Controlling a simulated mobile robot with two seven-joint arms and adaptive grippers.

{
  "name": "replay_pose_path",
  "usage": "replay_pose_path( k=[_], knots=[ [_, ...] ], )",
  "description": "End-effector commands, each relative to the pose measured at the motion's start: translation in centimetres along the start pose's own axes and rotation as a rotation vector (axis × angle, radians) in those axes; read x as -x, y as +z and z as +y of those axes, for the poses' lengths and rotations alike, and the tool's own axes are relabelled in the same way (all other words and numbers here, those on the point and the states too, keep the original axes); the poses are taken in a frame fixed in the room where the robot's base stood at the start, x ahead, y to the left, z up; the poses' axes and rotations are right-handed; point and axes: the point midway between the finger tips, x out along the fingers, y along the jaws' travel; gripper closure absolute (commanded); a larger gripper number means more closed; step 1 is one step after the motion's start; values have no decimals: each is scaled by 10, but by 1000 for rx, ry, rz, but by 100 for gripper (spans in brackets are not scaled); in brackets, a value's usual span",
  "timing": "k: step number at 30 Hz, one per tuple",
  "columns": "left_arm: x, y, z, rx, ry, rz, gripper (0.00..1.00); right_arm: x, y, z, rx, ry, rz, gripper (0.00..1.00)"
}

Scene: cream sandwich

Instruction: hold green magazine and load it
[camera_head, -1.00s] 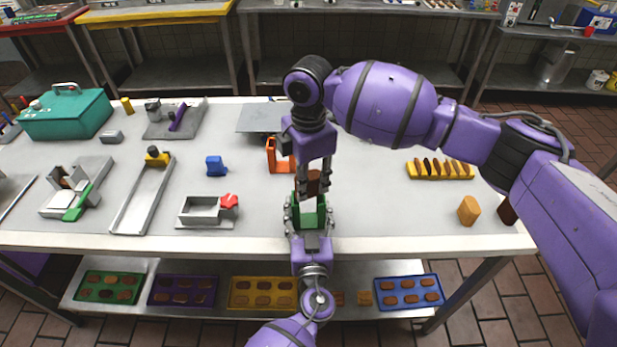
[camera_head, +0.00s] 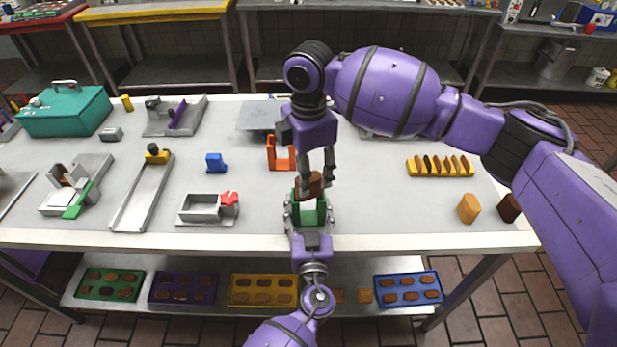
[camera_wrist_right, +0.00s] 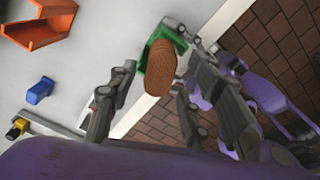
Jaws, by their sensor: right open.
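The green magazine (camera_head: 309,216) is upright near the table's front edge, between the fingers of my left gripper (camera_head: 309,217), which is shut on it. A brown biscuit (camera_head: 311,184) sits at the top of the magazine, slightly tilted; whether it is seated inside is unclear. My right gripper (camera_head: 317,182) is just above, open, with its fingers on either side of the biscuit. In the right wrist view the biscuit (camera_wrist_right: 161,68) lies ahead of the open fingers of my right gripper (camera_wrist_right: 155,84), against the green magazine (camera_wrist_right: 174,43).
An orange holder (camera_head: 281,158) stands just behind. A grey tray with a red knob (camera_head: 207,209) and a blue block (camera_head: 215,163) are left. A yellow rack of biscuits (camera_head: 440,168) and an upright tan piece (camera_head: 468,208) are right. The tabletop between is clear.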

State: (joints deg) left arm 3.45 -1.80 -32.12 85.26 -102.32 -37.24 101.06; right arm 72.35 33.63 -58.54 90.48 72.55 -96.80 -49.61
Motion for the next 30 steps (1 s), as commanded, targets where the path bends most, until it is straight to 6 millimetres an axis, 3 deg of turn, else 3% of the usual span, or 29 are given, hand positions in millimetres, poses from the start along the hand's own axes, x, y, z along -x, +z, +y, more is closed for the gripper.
replay_pose_path(
  k=[6,13,19,30],
  knots=[
    [0,0,0,0,0,0,68,52,0,1,0,4,-1,55],
    [0,0,0,0,0,0,68,92,0,0,1,2,0,55],
    [0,0,0,0,0,0,68,106,0,0,1,1,-1,55],
    [0,0,0,0,0,0,68,107,0,0,0,0,0,55]
  ],
)
